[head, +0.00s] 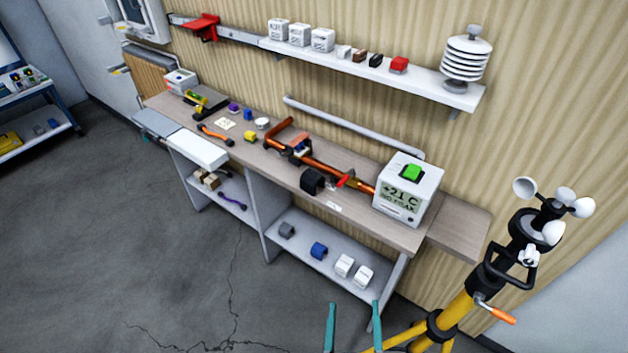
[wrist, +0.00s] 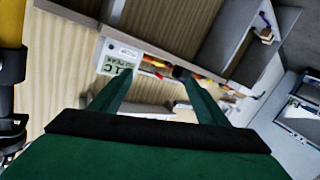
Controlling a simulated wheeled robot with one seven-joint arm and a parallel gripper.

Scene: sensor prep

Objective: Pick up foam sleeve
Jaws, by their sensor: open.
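A black sleeve-like piece (head: 312,180), which looks like the foam sleeve, sits on the workbench (head: 400,232) at the front edge, beside the copper pipe (head: 335,172). In the wrist view a small dark shape (wrist: 180,72) near the right fingertip may be the same piece. My gripper (head: 353,304) is at the bottom of the head view, in front of and apart from the bench. In the wrist view my gripper (wrist: 153,76) has its two green fingers spread with nothing between them.
A white display box (head: 408,190) stands at the bench's right end. A yellow tripod with an anemometer (head: 540,225) stands at the right, close to my gripper. The lower shelf (head: 300,240) holds several small blocks. A wall shelf (head: 440,88) runs above. Floor at left is clear.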

